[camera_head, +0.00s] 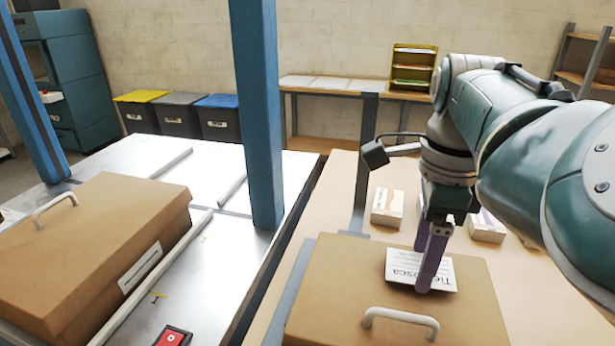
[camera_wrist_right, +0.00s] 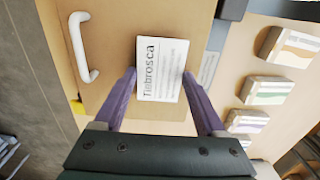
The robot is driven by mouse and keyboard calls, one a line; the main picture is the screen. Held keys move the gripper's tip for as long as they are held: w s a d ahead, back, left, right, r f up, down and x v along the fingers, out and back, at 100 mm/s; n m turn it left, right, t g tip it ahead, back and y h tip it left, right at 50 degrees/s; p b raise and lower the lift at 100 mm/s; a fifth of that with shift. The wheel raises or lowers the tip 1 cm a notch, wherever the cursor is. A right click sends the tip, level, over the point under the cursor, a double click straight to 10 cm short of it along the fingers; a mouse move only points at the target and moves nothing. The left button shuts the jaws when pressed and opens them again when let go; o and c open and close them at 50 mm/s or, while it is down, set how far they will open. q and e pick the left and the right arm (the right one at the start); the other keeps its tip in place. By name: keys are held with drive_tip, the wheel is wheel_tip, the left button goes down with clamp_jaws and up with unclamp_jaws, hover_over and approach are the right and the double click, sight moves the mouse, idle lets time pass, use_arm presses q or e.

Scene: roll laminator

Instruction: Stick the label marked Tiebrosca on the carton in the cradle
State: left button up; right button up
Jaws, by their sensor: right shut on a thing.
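The white label marked Tiebrosca (camera_head: 403,265) is at the top face of the brown carton (camera_head: 340,265), which has a white handle. In the right wrist view the label (camera_wrist_right: 161,60) shows its print upward over the carton (camera_wrist_right: 112,30). My right gripper (camera_head: 428,285) has its purple fingers at opposite edges of the label and is shut on it. I cannot tell whether the label touches the carton or hovers just above it. The cradle under the carton is mostly hidden. My left gripper is not in view.
Several small boxes, one of them here (camera_head: 387,207), stand on the table behind the carton. A larger carton (camera_head: 110,240) with a side label lies on the metal surface at left. A blue post (camera_head: 257,120) rises between. A red switch (camera_head: 172,337) is near the front.

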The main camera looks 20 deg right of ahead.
drive_tip(key=o, duration=1.2)
drive_tip(key=shift+o, duration=0.2)
wheel_tip(320, 180, up, 6)
drive_tip(key=p, duration=0.7)
drive_tip(key=shift+r, duration=0.1)
